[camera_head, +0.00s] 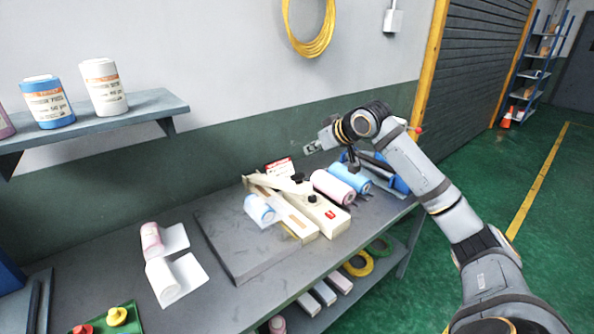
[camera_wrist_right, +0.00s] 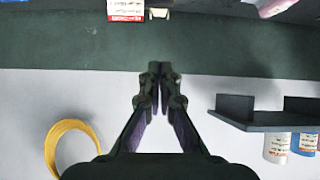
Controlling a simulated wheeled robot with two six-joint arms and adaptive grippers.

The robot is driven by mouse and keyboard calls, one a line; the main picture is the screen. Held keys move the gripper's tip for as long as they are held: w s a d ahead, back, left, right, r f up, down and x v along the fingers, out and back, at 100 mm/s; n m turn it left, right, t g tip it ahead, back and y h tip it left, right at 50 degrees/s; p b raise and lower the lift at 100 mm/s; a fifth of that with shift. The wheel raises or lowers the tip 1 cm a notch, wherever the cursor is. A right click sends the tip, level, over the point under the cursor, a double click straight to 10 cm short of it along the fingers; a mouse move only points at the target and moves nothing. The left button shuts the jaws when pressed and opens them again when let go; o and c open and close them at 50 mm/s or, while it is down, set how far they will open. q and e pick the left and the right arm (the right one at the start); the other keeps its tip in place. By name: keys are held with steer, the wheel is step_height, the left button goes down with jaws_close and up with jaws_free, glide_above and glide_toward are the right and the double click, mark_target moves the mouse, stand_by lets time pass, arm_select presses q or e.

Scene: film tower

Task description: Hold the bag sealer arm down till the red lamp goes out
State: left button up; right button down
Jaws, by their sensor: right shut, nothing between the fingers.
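The cream bag sealer (camera_head: 326,217) stands on the workbench in the head view. Its pale arm (camera_head: 262,184) appears raised at a slant over the base. A small red patch (camera_head: 330,214) shows on the sealer's front end; I cannot tell if it is the lamp or whether it is lit. A film roll with a blue band (camera_head: 259,210) lies at the sealer's left side. My right gripper (camera_head: 352,164) is above and behind the sealer, near the rolls and apart from the arm. In the right wrist view its fingers (camera_wrist_right: 160,80) are shut and empty. My left gripper is out of view.
Pink (camera_head: 331,187) and blue (camera_head: 350,176) rolls lie right of the sealer. A red-and-white sign (camera_head: 280,166) stands behind it. Loose film rolls (camera_head: 172,277) lie at the left. A wall shelf (camera_head: 150,104) holds cylinders. The bench between is partly clear.

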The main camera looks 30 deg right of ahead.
steer(key=p, duration=0.4)
glide_above(298, 176)
steer(key=w, duration=0.1)
step_height(298, 176, down, 5)
steer(key=shift+w+f, duration=0.1)
step_height(298, 176, down, 4)
steer(key=shift+d+r+p, duration=0.1)
steer(key=shift+r+p, duration=0.1)
steer(key=shift+p, duration=0.5)
steer(key=shift+s+d+f, duration=0.1)
steer(key=shift+s+f, duration=0.3)
steer(key=shift+s, duration=0.1)
steer(key=shift+f, duration=0.15)
steer(key=shift+w, duration=0.1)
